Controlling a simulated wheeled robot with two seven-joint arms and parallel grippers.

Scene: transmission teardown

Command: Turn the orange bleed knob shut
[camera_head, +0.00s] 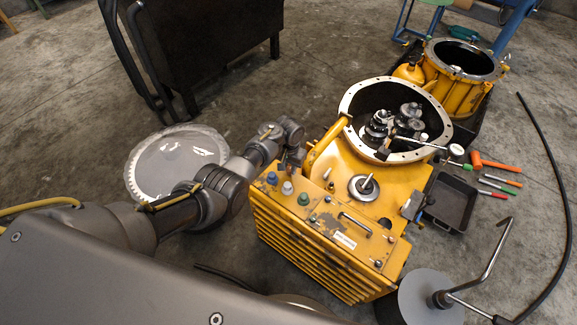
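The yellow transmission unit (378,187) stands on the floor at the centre right. Its front block (325,243) has a top panel with a blue knob (272,178), a pale blue-white knob (287,187) and a green knob (303,198). I cannot pick out the orange bleed knob on this panel; it may be hidden or too small. My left gripper (293,157) is at the panel's back left corner, close to the yellow housing. It is small and dark, so its fingers and any contact are unclear. My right gripper is not in view.
An open yellow housing (460,82) stands behind at the right. A dark tray (449,203) and orange-handled tool (494,163) lie right of the unit. A round grey cover (160,165) is on the left, and a black cabinet (200,45) behind. A black hose curves at the right.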

